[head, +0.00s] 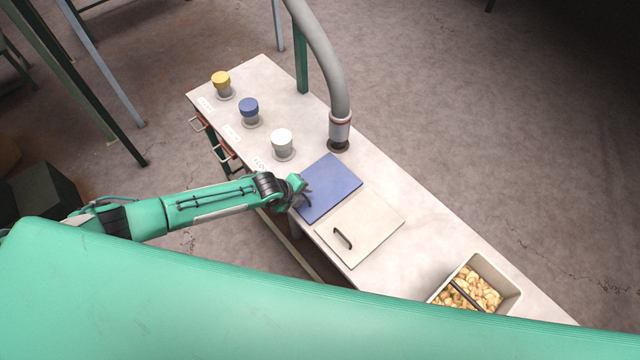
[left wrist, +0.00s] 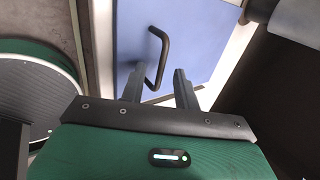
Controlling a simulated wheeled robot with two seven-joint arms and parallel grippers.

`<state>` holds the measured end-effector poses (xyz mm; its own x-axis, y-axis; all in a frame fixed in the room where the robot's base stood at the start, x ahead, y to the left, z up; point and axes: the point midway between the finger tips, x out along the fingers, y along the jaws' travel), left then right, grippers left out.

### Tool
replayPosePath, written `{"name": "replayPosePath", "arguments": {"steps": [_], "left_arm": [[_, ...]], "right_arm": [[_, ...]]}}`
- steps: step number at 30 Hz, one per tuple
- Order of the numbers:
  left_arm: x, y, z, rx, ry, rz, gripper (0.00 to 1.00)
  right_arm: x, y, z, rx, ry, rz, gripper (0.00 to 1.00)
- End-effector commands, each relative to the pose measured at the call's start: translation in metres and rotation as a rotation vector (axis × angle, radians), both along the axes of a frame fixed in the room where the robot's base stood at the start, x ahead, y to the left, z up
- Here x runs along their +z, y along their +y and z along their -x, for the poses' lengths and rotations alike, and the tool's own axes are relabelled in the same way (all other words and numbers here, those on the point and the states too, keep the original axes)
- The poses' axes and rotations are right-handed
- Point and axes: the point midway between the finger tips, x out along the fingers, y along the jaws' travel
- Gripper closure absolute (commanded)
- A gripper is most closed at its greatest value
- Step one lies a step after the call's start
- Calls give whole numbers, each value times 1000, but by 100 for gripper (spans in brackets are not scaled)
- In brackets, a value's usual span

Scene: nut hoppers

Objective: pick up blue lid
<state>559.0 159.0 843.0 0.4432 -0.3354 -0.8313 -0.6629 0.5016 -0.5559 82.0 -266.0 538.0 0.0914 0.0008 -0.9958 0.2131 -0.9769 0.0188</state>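The blue lid (head: 332,186) is a flat square panel lying on the table beside a cream lid. In the head view my left gripper (head: 302,192) is at its left edge, and it hides the lid's handle. In the left wrist view the blue lid (left wrist: 200,40) fills the upper middle. Its black bar handle (left wrist: 160,58) stands up from it, slanting between and just beyond the two fingertips of my left gripper (left wrist: 158,80). The fingers are apart, with gaps to the handle. I cannot tell the exact height above the lid. My right gripper is not in view.
The cream lid (head: 365,228) with a black handle adjoins the blue one. A grey pipe (head: 340,128) rises behind. Yellow, blue and white capped posts (head: 282,143) line the table's left side. A bin of nuts (head: 503,296) stands front right; table between is clear.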

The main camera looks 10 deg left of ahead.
Motion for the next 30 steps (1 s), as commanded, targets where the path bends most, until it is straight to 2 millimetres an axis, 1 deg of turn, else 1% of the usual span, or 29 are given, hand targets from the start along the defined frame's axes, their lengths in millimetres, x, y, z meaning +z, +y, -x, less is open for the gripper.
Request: {"name": "replayPosePath", "arguments": {"steps": [10,12,15,26,30], "left_arm": [[-3,-1,-2,1,0,1,68],[-3,-1,-2,1,0,1,82],[-3,-1,-2,1,0,0,100],[-3,-1,-2,1,0,1,100],[1,-1,-2,0,-1,1,100]], "right_arm": [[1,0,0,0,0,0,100],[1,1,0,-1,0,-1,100],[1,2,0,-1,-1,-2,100],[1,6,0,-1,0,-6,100],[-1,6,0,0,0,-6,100]]}}
